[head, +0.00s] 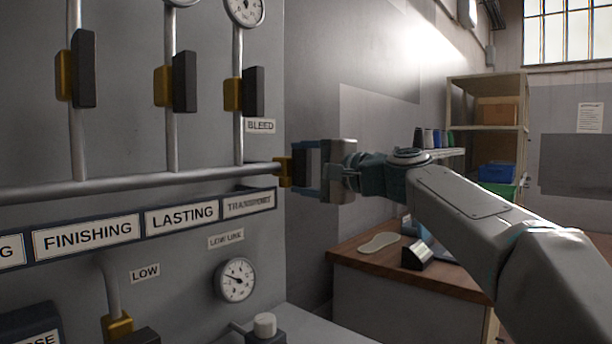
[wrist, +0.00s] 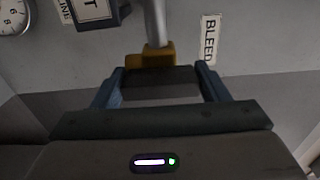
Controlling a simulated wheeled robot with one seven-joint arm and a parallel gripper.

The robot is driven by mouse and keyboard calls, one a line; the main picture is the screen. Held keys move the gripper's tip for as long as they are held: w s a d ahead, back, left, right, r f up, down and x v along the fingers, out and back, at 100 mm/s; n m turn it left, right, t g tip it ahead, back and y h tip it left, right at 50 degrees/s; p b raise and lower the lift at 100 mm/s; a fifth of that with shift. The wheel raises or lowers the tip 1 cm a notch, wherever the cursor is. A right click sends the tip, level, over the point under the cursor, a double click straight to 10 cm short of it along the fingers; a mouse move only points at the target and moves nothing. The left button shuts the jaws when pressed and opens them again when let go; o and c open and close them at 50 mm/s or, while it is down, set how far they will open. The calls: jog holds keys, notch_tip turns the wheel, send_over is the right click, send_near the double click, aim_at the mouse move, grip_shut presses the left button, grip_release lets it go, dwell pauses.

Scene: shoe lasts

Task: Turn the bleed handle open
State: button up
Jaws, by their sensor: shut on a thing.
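The bleed valve is a brass body (head: 284,171) at the right end of the horizontal pipe, with a dark handle (head: 301,160) standing upright, across the pipe's line. A BLEED label (head: 260,126) is on the panel above it. My gripper (head: 308,170) reaches in from the right and is shut on this handle. In the wrist view the dark handle (wrist: 165,77) lies between the two blue fingers of my gripper (wrist: 160,88), in front of the brass body (wrist: 150,57). The fingers and palm hide part of the handle.
Several brass valves with dark upright handles (head: 184,82) sit on vertical pipes to the left. Gauges (head: 236,280) and labels cover the panel. A wooden bench (head: 350,253) with a shoe sole stands below my arm; shelves (head: 485,75) stand behind.

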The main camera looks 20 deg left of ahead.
jog(key=shift+s+a, duration=0.1)
dwell(0.4)
jog(key=o, duration=1)
jog(key=shift+a, duration=0.1)
jog(key=b+v, duration=0.1)
jog(key=v, duration=1.3)
